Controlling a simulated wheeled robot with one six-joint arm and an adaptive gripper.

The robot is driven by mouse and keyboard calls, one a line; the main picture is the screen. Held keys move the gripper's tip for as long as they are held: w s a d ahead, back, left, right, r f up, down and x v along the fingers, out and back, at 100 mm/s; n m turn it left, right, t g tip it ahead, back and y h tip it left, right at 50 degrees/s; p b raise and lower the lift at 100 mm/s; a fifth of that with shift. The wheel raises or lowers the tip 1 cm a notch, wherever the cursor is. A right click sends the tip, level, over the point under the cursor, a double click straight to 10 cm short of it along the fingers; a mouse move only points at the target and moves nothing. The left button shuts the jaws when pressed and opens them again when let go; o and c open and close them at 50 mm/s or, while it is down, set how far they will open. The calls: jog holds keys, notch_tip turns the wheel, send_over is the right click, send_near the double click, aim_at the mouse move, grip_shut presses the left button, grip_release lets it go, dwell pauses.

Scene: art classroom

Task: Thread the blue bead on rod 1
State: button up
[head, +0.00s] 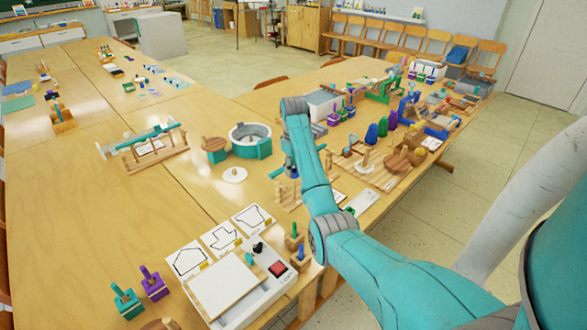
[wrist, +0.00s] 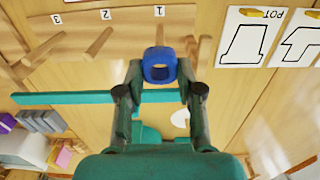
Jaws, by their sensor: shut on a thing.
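The blue bead (wrist: 160,58) is between the fingertips of my gripper (wrist: 160,77) in the wrist view, and the fingers are shut on it. The wooden rod board (wrist: 130,20) lies just beyond, with labels 1, 2 and 3. Rod 1 (wrist: 160,33) stands in line with the bead, directly above it in the picture. Whether the bead's hole touches or surrounds the rod tip cannot be told. Rod 2 (wrist: 98,43) and rod 3 (wrist: 42,50) are bare, to the left. In the head view my arm hides most of the gripper and the bead.
A teal bar (wrist: 60,98) lies left of my fingers in the wrist view. Outline cards (wrist: 248,38) lie to the right of the board. In the head view, a round teal-sided tub (head: 250,141) and a white tray device (head: 245,290) stand near my arm. The left table is partly clear.

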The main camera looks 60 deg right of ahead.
jog(key=shift+f, duration=1.55)
dwell(2.2)
jog(key=o, duration=0.8)
jog(key=shift+o, duration=0.2)
jog(key=shift+r, duration=0.1)
